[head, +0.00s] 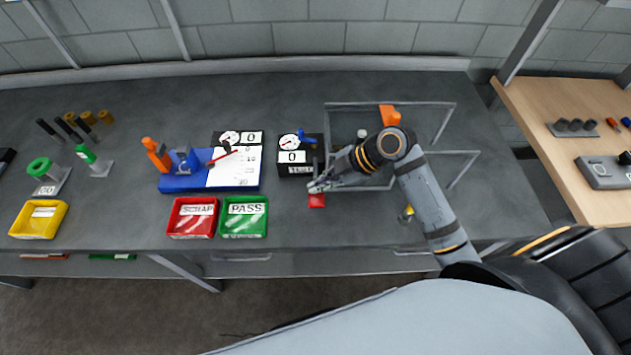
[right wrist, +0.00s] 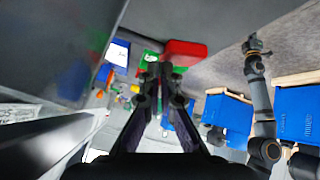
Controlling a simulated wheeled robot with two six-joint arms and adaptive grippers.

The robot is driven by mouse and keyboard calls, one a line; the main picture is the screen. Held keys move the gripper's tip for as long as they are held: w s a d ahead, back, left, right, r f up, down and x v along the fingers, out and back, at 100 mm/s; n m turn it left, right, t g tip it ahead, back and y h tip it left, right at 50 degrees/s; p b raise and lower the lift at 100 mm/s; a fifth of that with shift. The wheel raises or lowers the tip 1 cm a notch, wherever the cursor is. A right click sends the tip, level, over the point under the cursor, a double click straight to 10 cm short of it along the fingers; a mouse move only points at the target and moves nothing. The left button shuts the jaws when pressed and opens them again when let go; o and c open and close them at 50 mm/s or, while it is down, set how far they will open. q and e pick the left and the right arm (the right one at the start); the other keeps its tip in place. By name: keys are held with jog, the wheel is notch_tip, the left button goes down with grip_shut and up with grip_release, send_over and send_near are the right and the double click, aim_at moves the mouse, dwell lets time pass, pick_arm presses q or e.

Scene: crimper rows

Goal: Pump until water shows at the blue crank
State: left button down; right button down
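The blue crank (head: 307,136) sits on the right side of a black gauge box (head: 297,155) with a round dial and a 0 panel. A red block or pad (head: 317,201) is at the table's front part, below the box. My right gripper (head: 318,186) is low, just behind the red pad. In the right wrist view its fingers (right wrist: 160,70) are close together with nothing seen between them, and the red pad (right wrist: 185,52) is just beyond the tips. I cannot tell whether they touch. My left gripper (right wrist: 257,45) shows small in that view, fingers apart.
A second gauge (head: 229,138) stands behind a blue board (head: 185,184) at left. Red SCRAP (head: 190,232) and green PASS (head: 243,231) trays lie at the front edge. A grey frame (head: 447,120) and orange part (head: 389,115) are around my right arm.

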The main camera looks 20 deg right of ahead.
jog(key=shift+w+d, duration=0.15)
dwell(0.5)
jog(key=w+d+r+p, duration=0.1)
jog(key=w+r+p, duration=0.2)
jog(key=r+p, duration=0.3)
jog(key=shift+r+p, duration=0.35)
jog(key=shift+r, duration=1.15)
